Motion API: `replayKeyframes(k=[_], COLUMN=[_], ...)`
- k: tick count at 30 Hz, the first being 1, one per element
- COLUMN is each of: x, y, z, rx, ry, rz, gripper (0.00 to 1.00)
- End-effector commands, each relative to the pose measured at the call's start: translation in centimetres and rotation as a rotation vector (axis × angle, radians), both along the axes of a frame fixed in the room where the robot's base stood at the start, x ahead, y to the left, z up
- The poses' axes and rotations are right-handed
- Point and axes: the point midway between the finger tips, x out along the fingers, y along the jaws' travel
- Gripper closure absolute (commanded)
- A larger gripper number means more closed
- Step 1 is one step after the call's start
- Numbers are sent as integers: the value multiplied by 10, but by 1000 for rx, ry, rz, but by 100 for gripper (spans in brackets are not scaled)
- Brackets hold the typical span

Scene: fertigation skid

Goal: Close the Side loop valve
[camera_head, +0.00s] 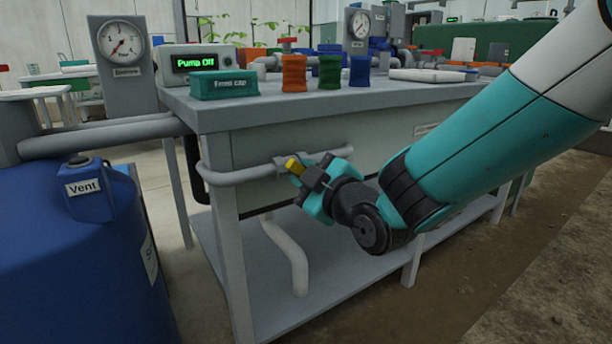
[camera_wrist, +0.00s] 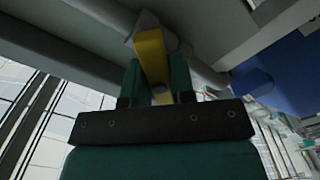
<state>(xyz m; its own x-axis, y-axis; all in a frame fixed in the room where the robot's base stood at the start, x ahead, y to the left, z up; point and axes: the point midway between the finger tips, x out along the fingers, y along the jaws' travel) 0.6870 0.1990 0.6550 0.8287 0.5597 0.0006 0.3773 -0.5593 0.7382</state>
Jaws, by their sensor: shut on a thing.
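The side loop valve has a yellow lever handle (camera_head: 296,167) on the grey pipe that runs along the front of the bench. My gripper (camera_head: 318,182) is at this handle, with its teal fingers around it. In the wrist view the yellow handle (camera_wrist: 151,58) stands between the two teal fingers of my gripper (camera_wrist: 157,85), which are shut on it. The handle's inner end meets the grey valve body (camera_wrist: 146,22) on the pipe. My fingers hide part of the handle in the head view.
The grey bench (camera_head: 330,108) carries a pump display (camera_head: 197,63) reading "Pump Off", a teal box (camera_head: 224,85) and several coloured blocks. A blue tank (camera_head: 75,265) with a "Vent" cap (camera_head: 88,190) stands at the left. A lower shelf (camera_head: 330,290) lies beneath my gripper.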

Motion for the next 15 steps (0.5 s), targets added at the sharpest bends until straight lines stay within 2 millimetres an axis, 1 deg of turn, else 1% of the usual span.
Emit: replayKeyframes(k=[15], x=[0], y=[0], z=[0], rx=[400], ry=[273], rz=[1], gripper=[100])
